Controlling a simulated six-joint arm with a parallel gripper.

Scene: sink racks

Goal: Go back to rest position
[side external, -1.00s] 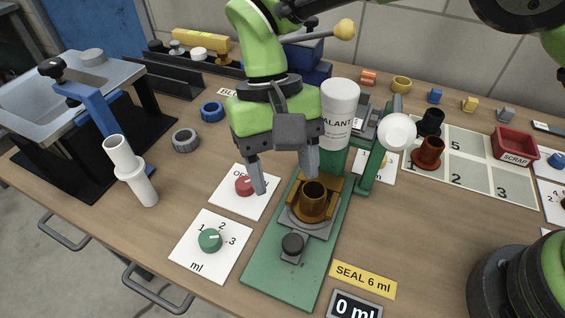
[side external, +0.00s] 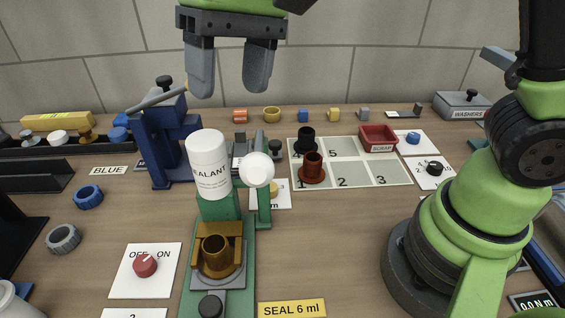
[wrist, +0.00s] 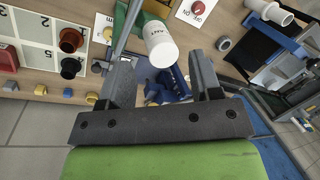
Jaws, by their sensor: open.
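My gripper (side external: 232,85) is open and empty, raised high above the bench near the back wall in the side view. Its two grey fingers hang well apart with nothing between them. In the wrist view my gripper (wrist: 165,90) also shows spread fingers, with the bench beyond. Below it stands the white sealant bottle (side external: 209,164) on the green dispenser stand (side external: 221,208). A brass cup-shaped part (side external: 216,255) sits in the fixture under the bottle, apart from my gripper.
A blue press-like stand (side external: 162,140) is at the back left. A numbered mat (side external: 350,166) holds a black and a brown-red fitting. A red knob (side external: 145,265) is at front left. The air around my gripper is clear.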

